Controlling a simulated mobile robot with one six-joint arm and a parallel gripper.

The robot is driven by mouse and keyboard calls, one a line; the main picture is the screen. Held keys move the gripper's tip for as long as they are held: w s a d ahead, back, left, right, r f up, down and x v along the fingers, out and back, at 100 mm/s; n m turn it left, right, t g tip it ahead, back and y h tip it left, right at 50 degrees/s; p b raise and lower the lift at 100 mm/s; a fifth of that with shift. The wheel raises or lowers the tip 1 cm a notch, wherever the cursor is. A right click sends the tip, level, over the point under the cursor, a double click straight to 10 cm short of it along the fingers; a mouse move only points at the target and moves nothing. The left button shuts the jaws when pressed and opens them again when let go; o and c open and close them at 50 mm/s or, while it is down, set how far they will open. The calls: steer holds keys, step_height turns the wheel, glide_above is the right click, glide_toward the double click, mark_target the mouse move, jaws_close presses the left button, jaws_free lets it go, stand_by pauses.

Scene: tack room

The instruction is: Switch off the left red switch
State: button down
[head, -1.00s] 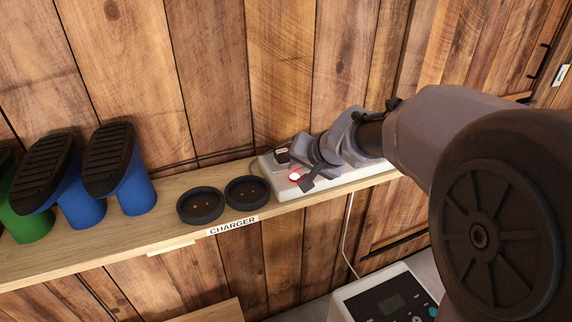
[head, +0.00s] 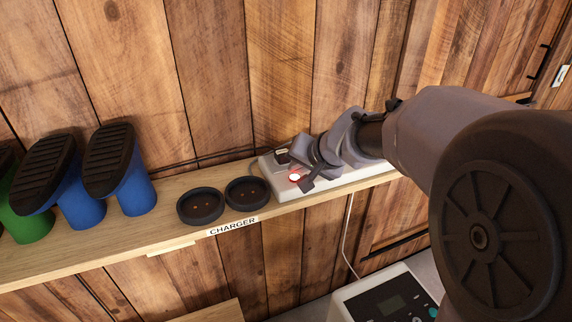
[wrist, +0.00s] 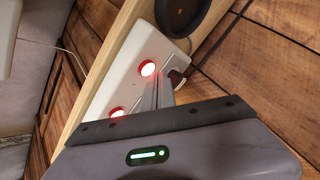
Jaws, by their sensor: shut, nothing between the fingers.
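A white power strip (head: 345,186) lies on the wooden shelf. The left red switch (head: 294,177) is a round red-rimmed button with a pale bright centre, near the strip's left end. It also shows in the wrist view (wrist: 148,68), with its red rim glowing. A second red switch (wrist: 117,112) is partly cut off by my gripper's body in the wrist view, and my gripper hides it in the head view. My gripper (head: 306,186) is shut and empty, its tips right beside the left switch. I cannot tell whether they touch it.
Two round black charger cups (head: 225,198) sit left of the strip, above a CHARGER label (head: 233,226). A plug (head: 283,157) stands at the strip's back left. Blue holders (head: 125,180) with black tops stand further left. The wooden wall is close behind.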

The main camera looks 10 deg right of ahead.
stand_by(0.4)
steer(key=shift+f+b, duration=0.5)
steer(key=shift+b, duration=0.2)
steer(key=shift+r, duration=0.1)
steer(key=shift+r+p, duration=0.3)
steer(key=shift+r, duration=0.1)
step_height(320, 180, up, 6)
steer(key=p, duration=0.4)
